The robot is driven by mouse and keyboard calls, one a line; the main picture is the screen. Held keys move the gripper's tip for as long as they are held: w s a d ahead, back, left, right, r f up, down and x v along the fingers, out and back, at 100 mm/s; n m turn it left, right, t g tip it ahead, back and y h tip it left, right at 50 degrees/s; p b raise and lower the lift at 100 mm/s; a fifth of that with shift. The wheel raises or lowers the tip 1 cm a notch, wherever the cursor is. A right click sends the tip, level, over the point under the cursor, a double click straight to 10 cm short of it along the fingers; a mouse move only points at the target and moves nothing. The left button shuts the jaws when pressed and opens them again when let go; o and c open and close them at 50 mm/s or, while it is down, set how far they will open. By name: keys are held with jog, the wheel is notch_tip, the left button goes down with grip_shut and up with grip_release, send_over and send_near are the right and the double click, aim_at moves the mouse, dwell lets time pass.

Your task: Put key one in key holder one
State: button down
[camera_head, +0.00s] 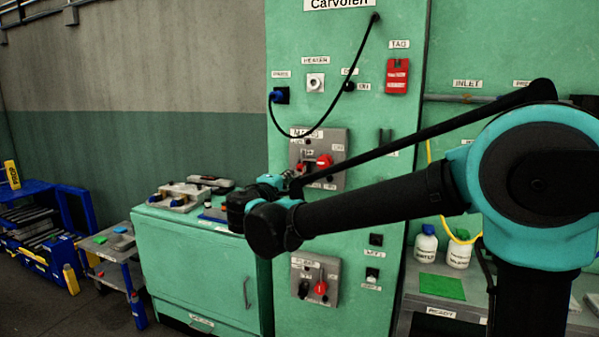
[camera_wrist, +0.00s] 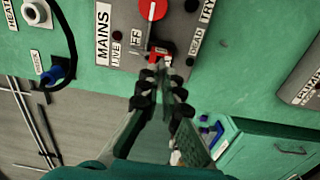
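A small red piece (camera_wrist: 160,56), which may be the key or its tag, shows at the grey MAINS panel just beyond my fingertips in the wrist view. My gripper (camera_wrist: 163,75) points at it with its two fingers close together and a narrow gap between them. I cannot tell whether the tips touch or grip the red piece. In the head view my gripper (camera_head: 290,183) is beside the lower left of the MAINS panel (camera_head: 337,139), partly hidden by my arm. I cannot make out which thing is key holder one.
A red knob (camera_wrist: 153,9) sits above the red piece. A black cable (camera_head: 357,75) hangs over the press front from a blue plug (camera_head: 277,96). A green cabinet (camera_head: 200,260) with items on top stands at left. A lower panel (camera_head: 316,279) has another red knob.

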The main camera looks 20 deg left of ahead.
jog(key=shift+s+a, duration=0.15)
jog(key=shift+s, duration=1.65)
